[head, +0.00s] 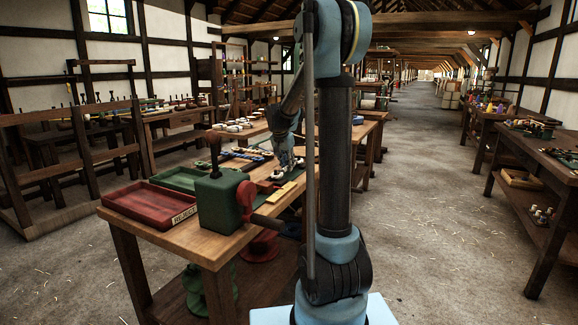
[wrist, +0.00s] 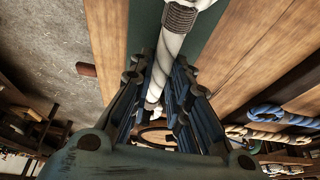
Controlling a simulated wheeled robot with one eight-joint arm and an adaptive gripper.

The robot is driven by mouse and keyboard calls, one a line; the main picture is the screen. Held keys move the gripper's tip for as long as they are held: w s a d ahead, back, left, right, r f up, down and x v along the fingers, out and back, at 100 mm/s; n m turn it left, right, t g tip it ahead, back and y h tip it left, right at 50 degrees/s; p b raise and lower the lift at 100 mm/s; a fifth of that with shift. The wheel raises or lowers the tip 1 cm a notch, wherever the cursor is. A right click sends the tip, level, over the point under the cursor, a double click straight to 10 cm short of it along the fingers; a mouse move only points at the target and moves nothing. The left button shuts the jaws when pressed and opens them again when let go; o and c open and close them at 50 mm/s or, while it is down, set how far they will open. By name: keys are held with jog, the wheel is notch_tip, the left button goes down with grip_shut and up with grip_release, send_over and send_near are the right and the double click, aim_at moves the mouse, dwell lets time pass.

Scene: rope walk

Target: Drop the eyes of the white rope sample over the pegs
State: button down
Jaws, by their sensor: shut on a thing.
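The white rope sample (wrist: 168,45) runs between the fingers of my gripper (wrist: 157,82) in the wrist view. The fingers are shut on it. A grey whipping band (wrist: 180,17) circles the rope near the top of that view. In the head view my gripper (head: 287,160) is low over the far part of the workbench (head: 180,238), partly behind my arm, with small white bits of rope showing near it. The rope's eyes and the pegs cannot be made out clearly in either view.
A red tray (head: 150,204), a green tray (head: 178,179) and a green crank machine (head: 219,203) stand on the near bench. A yellow strip (head: 282,192) lies beside them. The aisle (head: 425,150) at right is clear.

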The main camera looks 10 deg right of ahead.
jog(key=shift+f, duration=0.3)
dwell(0.5)
jog(key=c, duration=1.4)
grip_release()
jog(key=shift+r, duration=0.1)
jog(key=shift+w+r, duration=0.1)
jog(key=shift+r, duration=3.3)
jog(key=v, duration=1.2)
